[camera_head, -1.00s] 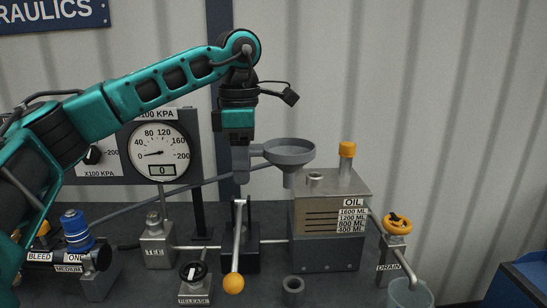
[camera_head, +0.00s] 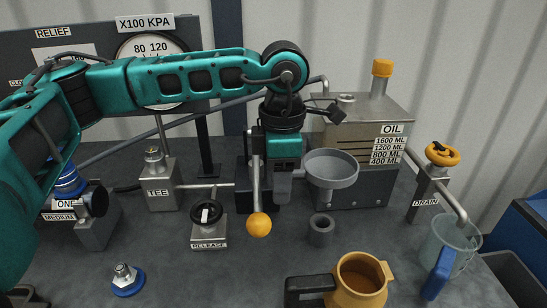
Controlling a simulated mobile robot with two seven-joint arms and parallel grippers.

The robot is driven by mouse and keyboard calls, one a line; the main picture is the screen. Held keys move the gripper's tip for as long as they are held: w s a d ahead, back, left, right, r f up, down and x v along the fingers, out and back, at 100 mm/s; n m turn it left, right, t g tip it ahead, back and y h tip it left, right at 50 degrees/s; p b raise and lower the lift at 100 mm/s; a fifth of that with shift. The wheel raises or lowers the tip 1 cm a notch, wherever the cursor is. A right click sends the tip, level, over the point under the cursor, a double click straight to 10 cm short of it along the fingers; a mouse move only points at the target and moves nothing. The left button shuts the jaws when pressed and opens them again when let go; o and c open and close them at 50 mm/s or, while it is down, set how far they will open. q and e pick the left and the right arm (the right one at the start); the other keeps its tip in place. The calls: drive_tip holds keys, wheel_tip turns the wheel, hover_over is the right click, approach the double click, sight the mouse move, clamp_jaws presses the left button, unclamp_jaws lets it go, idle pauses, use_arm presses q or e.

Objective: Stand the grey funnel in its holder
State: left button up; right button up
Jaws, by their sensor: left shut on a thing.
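The grey funnel (camera_head: 331,169) is upright in the head view, its wide bowl facing up. My left gripper (camera_head: 284,188) points down and is shut on the funnel's side tab, to the left of the bowl. The likely holder, a short grey ring (camera_head: 321,231) with an open top, stands on the bench just below the funnel in the picture. The funnel's spout shows under the bowl, above the ring and apart from it. My right gripper is out of view.
The oil tank (camera_head: 365,195) stands behind the funnel. A lever with a yellow knob (camera_head: 259,224) stands close to my left gripper. A yellow jug (camera_head: 358,283) is in front, a clear beaker (camera_head: 447,247) under the drain valve (camera_head: 442,154) at right. The release valve (camera_head: 208,214) is left.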

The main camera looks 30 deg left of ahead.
use_arm(q)
drive_tip(key=shift+s+d+f, duration=0.1)
drive_tip(key=shift+f, duration=0.05)
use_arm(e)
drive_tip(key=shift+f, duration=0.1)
use_arm(q)
wheel_tip(320, 180, down, 6)
drive_tip(key=b, duration=0.5)
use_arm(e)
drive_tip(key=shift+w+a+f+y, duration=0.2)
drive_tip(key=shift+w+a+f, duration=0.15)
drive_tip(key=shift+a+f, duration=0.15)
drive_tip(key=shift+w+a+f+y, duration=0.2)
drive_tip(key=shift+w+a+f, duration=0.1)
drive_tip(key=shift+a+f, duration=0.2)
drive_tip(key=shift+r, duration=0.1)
use_arm(q)
drive_tip(key=shift+f, duration=0.2)
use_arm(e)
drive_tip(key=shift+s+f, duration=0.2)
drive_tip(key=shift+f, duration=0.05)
use_arm(q)
drive_tip(key=shift+f, duration=0.45)
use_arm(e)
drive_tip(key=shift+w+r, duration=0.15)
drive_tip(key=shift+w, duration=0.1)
